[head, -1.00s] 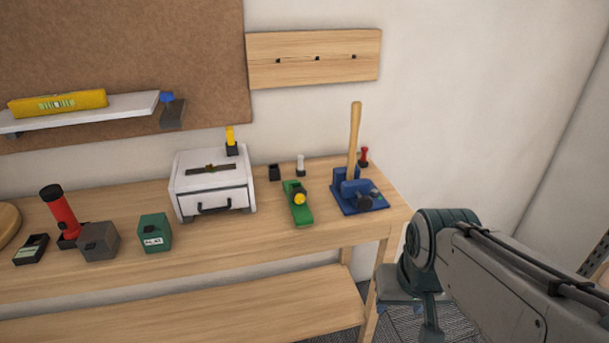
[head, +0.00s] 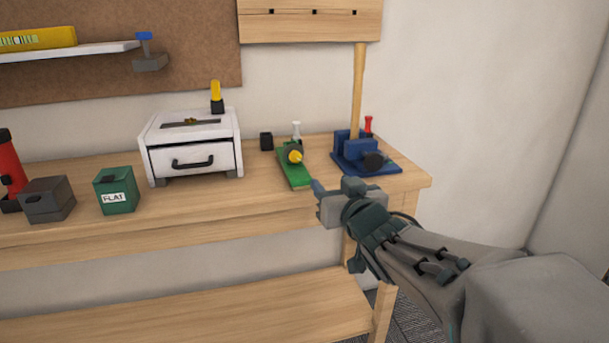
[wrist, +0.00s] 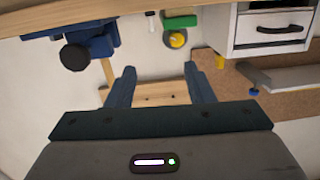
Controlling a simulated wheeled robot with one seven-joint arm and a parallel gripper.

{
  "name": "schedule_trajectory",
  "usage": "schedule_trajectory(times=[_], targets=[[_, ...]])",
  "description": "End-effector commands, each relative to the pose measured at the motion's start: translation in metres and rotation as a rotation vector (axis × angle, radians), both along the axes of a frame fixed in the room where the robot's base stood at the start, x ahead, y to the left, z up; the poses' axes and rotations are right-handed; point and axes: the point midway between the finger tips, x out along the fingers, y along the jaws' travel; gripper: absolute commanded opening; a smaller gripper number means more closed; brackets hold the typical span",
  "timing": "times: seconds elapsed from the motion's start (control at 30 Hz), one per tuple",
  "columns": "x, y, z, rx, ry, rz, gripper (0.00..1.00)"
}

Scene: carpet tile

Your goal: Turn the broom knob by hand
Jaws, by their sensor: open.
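A blue vise-like holder (head: 352,150) stands at the right end of the workbench, with an upright wooden broom-like handle (head: 358,90) rising from it. A round black knob (head: 373,160) faces out from its front. In the wrist view the scene appears upside down, with the holder (wrist: 98,42) and black knob (wrist: 75,57) at upper left. My gripper (head: 318,198) is in front of the bench edge, lower and left of the knob and apart from it. Its two fingers are spread and empty in the wrist view (wrist: 161,88).
A green tool with a yellow knob (head: 294,156) lies left of the holder. A white drawer box (head: 190,160), green box (head: 116,190) and grey box (head: 47,200) stand further left. A small red-topped item (head: 368,124) is behind the holder. Bench front (head: 250,197) is clear.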

Motion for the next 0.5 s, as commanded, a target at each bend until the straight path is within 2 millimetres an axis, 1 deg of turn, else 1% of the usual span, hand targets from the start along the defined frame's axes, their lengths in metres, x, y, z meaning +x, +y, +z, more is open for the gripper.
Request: schedule_trajectory(times=[0.03,0.13,0.27,0.37,0.5], targets=[[0.001,0.005,-0.008,0.012,-0.024,0.025,0.48],[0.0,0.015,-0.006,0.032,-0.057,0.064,0.48],[0.004,0.02,-0.005,0.041,-0.071,0.083,0.48],[0.014,0.024,-0.005,0.04,-0.071,0.083,0.48],[0.035,0.033,-0.006,0.042,-0.07,0.081,0.48]])
